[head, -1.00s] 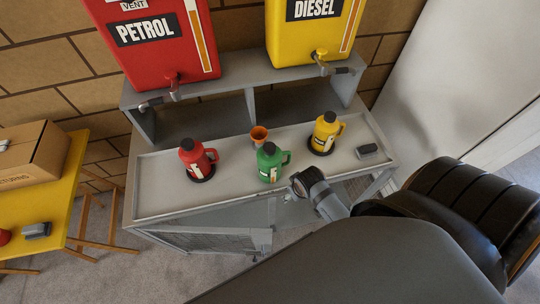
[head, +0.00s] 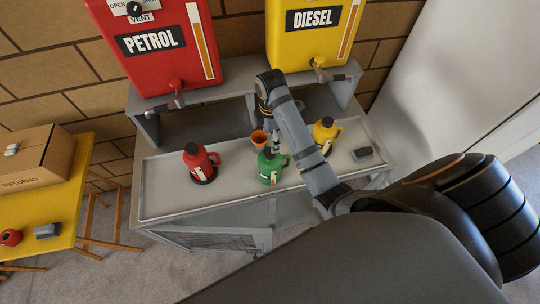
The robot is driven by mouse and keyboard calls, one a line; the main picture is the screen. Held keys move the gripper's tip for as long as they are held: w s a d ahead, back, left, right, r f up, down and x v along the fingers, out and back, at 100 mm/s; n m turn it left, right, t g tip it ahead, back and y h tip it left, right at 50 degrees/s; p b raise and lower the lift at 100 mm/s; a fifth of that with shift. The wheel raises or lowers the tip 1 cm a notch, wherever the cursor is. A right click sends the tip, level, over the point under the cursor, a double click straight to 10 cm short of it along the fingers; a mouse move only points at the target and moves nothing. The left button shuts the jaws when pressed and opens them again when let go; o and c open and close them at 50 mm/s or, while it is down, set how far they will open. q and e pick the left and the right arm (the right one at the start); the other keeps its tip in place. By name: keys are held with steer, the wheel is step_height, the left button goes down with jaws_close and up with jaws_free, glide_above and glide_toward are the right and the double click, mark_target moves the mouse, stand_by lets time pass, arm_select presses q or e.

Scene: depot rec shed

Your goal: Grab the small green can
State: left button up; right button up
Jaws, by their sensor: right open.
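The small green can (head: 267,171) stands upright on the grey bench top, with a dark cap and a handle on its right side. My right gripper (head: 273,146) is open and points down just above and behind the green can's cap. Its fingers are small and partly hidden by the arm, and I cannot tell whether they touch the can. A red can (head: 201,160) stands to the left on a dark round base. A yellow can (head: 325,133) stands to the right, partly hidden by my right arm. My left gripper is out of view.
A grey block (head: 363,153) lies right of the yellow can. Red petrol (head: 150,65) and yellow diesel (head: 312,45) tanks sit on the shelf behind. A yellow table (head: 70,205) with a box (head: 38,160) is left.

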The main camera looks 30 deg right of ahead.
mark_target(270, 151)
steer(key=shift+w, duration=0.1)
step_height(270, 151, down, 6)
steer(key=b, duration=0.5)
steer(key=shift+r+b, duration=0.25)
steer(key=shift+b, duration=0.05)
steer(key=shift+r, duration=0.1)
steer(key=shift+f+p, duration=0.25)
steer(key=shift+p, duration=0.2)
step_height(270, 151, down, 4)
steer(key=shift+w+d+r+p, duration=0.1)
steer(key=shift+w+p, duration=0.05)
steer(key=shift+p, duration=0.55)
steer(key=shift+w+f, duration=0.1)
steer(key=shift+f, duration=0.25)
jaws_close()
